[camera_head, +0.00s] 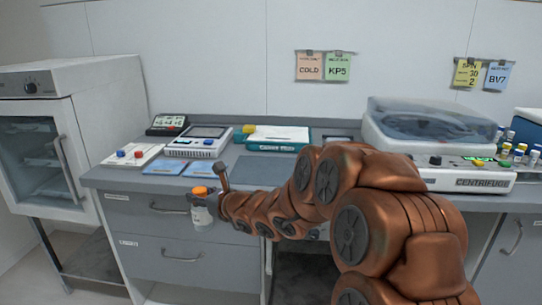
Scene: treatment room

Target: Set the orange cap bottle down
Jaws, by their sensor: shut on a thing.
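The orange cap bottle (201,213) has a whitish body and an orange cap. It is upright at the end of my arm, in front of the counter's drawer fronts. My gripper (207,199) is shut on the bottle and reaches it from the right. The fingers are small in this view and partly merge with the bottle.
A button box (133,154), a device with a display (199,141) and a teal-edged box (277,138) stand along the counter. A centrifuge (425,130) stands at the right, with several capped vials (519,152) beside it. A glass-door cabinet (45,150) is at the left. My arm crosses the middle.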

